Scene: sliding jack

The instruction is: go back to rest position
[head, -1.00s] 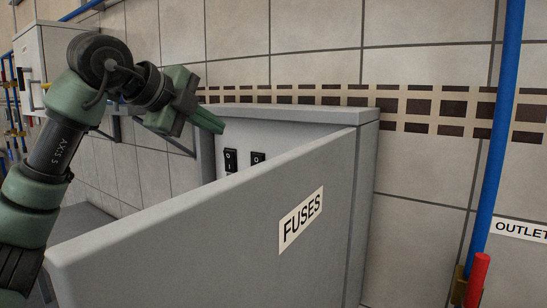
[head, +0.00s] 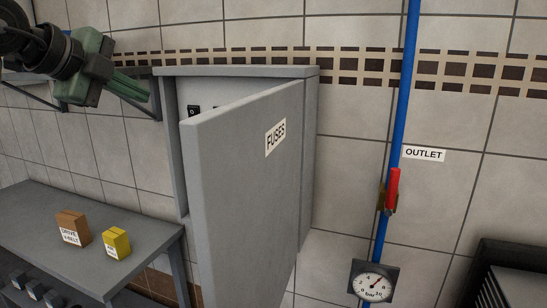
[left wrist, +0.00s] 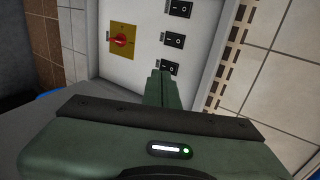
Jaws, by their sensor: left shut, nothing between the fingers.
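My left gripper (head: 130,88) is at the upper left of the head view, left of the open fuse box. Its green fingers are together and empty. In the left wrist view the closed fingers (left wrist: 158,87) point at the fuse panel (left wrist: 140,75), near the lowest of several black switches (left wrist: 170,68). A red rotary knob on a yellow plate (left wrist: 122,41) is left of the switches. The fuse box door (head: 245,170), grey with a FUSES label, stands open and hides most of the panel in the head view. My right gripper is not seen.
A grey table (head: 140,230) at lower left holds a brown box (head: 73,228) and a yellow box (head: 117,243). A blue pipe (head: 405,100) with a red valve handle (head: 392,188) and a gauge (head: 373,281) runs down the tiled wall right of the door.

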